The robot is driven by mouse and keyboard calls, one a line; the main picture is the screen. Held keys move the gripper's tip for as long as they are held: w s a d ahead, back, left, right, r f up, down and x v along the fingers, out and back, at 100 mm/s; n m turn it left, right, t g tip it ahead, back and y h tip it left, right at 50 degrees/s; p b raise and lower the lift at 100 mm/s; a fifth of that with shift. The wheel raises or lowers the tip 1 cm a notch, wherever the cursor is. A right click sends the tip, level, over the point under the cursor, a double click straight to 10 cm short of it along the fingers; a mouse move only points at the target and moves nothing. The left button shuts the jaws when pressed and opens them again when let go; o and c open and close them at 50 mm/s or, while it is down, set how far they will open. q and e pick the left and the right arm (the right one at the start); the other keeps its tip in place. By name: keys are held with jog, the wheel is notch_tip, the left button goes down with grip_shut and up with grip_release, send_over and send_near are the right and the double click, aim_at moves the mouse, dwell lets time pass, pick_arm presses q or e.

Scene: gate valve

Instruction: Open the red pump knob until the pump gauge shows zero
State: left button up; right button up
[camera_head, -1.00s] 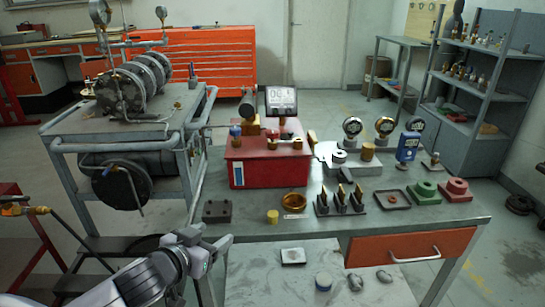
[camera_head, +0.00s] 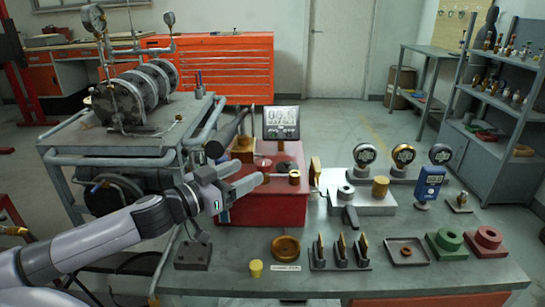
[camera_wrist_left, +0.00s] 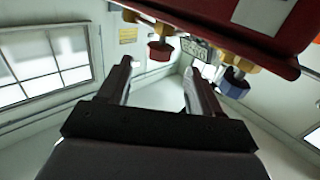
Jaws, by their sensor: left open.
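The red pump box (camera_head: 270,208) stands on the bench. The pump gauge (camera_head: 281,122) is a dark display behind it; its digits are lit but too small to read surely. My left gripper (camera_head: 244,173) is open at the upper left of the box. In the left wrist view the red knob (camera_wrist_left: 160,50) shows on a brass fitting, in the gap between my open fingers (camera_wrist_left: 158,66), near their tips and apart from both. The blue knob (camera_wrist_left: 235,82) shows right of the fingers there; in the head view my gripper hides it. My right gripper is out of view.
In front are a brass dish (camera_head: 286,247), upright tools and a dark block (camera_head: 193,256). A pump cart (camera_head: 110,150) stands left.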

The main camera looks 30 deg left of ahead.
aim_at(257, 165)
pick_arm(q)
jog(key=shift+p+x, duration=0.3)
jog(key=shift+x, duration=3.05)
jog(key=c, duration=1)
